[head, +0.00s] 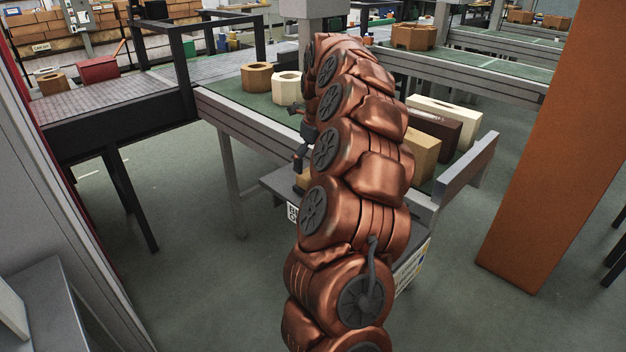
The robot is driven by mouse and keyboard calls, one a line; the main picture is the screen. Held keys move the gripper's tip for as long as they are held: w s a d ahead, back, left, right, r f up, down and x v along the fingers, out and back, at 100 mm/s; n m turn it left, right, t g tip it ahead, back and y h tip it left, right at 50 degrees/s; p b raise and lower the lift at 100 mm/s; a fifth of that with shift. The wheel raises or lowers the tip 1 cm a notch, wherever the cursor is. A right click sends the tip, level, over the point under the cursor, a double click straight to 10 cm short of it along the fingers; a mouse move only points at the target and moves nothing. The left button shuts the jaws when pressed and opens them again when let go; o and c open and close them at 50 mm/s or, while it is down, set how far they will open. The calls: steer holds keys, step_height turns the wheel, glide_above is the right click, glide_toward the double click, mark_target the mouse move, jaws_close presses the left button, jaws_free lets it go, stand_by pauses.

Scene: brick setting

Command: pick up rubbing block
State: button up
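No thing in the head view can be surely told as the rubbing block. A small tan piece (303,180) shows just left of my copper arm, over a grey shelf at the conveyor's end; most of it is hidden by the arm. My gripper (301,158), dark and small, shows in part at the arm's left edge, just above this tan piece. Whether they touch, and whether the fingers are open or shut, cannot be told.
A green-topped conveyor (235,95) carries a tan hollow block (257,78), a cream hollow block (286,88), and tan, dark brown and cream blocks right of my arm. An orange pillar (530,150) stands at right. Green floor (200,290) is open at front left.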

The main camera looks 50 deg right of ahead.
steer(key=shift+w+f, duration=0.15)
steer(key=shift+f, duration=1.75)
steer(key=c, duration=1)
steer(key=shift+r, duration=0.1)
steer(key=shift+c, duration=0.2)
steer(key=shift+r, duration=1.7)
steer(key=s+a, duration=0.2)
steer(key=a, duration=0.5)
steer(key=s+a+r+b, duration=0.1)
steer(key=s+a, duration=0.2)
steer(key=a, duration=0.5)
steer(key=shift+s+r, duration=0.2)
steer(key=shift+r, duration=0.05)
